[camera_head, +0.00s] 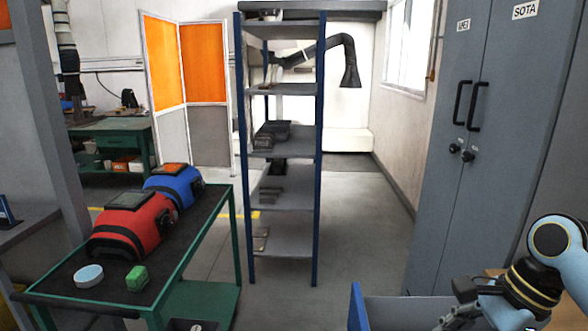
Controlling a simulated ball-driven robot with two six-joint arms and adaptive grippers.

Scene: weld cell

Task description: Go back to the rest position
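My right arm comes in at the lower right. Its gripper (455,308) is at the bottom edge of the picture, partly cut off, over or in front of a grey surface with a blue edge (357,306). I cannot tell whether its fingers are open or shut, or whether they hold anything. My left gripper is not in view.
A shelf rack (284,195) stands mid-picture, a grey cabinet (440,190) right. Floor between them is clear.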

